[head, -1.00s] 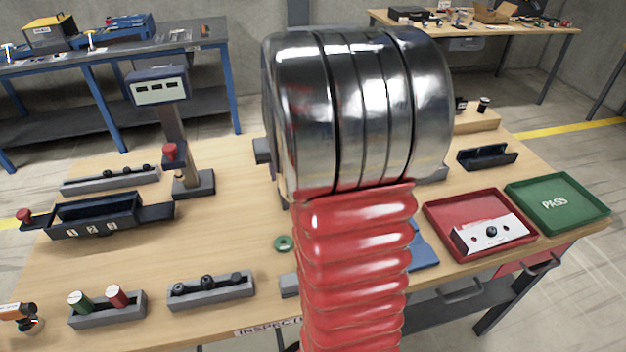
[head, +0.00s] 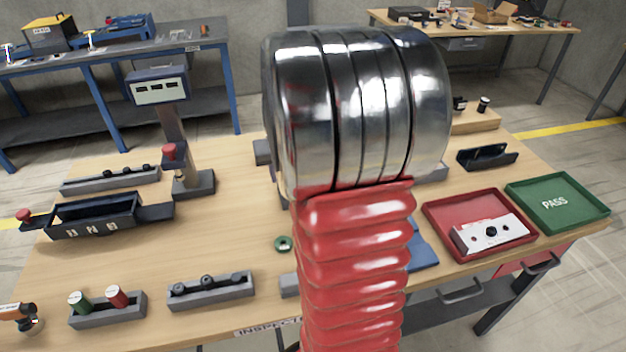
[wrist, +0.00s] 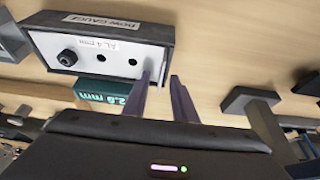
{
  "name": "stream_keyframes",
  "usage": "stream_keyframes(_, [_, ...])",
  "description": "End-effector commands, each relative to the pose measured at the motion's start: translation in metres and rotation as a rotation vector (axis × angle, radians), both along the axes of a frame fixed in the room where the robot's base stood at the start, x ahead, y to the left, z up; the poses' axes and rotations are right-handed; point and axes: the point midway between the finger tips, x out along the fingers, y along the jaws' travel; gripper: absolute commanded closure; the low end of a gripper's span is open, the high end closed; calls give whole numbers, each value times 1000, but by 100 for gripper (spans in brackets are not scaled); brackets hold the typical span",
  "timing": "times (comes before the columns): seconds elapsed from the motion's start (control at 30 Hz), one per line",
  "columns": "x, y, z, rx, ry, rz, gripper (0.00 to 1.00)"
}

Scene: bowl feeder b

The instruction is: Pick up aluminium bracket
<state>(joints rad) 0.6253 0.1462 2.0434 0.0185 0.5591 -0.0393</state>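In the wrist view, a silver bracket plate (wrist: 103,54) with dark holes, a black knob and the marking "AL 4 mm" lies in a dark grey gauge box (wrist: 172,37). A thin upright flange stands at the plate's right end. My gripper (wrist: 161,78) is open, with its two fingers apart at that end. The flange shows between the fingertips in the picture; I cannot tell whether they touch it. In the head view my arm hides the gripper and this box. Another pale bracket (head: 473,238) with holes and a black knob lies in the red tray (head: 517,241).
A dark stand (wrist: 250,100) is to the right. In the head view, a green PASS tray (head: 577,215), a grey block with several knobs (head: 212,291) and a display post (head: 172,130) share the table.

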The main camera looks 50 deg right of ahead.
Motion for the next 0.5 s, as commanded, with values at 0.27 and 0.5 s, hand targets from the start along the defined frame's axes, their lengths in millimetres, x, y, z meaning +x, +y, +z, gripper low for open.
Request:
stream_keyframes(0.27, [0, 0, 0, 0, 0, 0, 75])
stream_keyframes(0.5, [0, 0, 0, 0, 0, 0, 92])
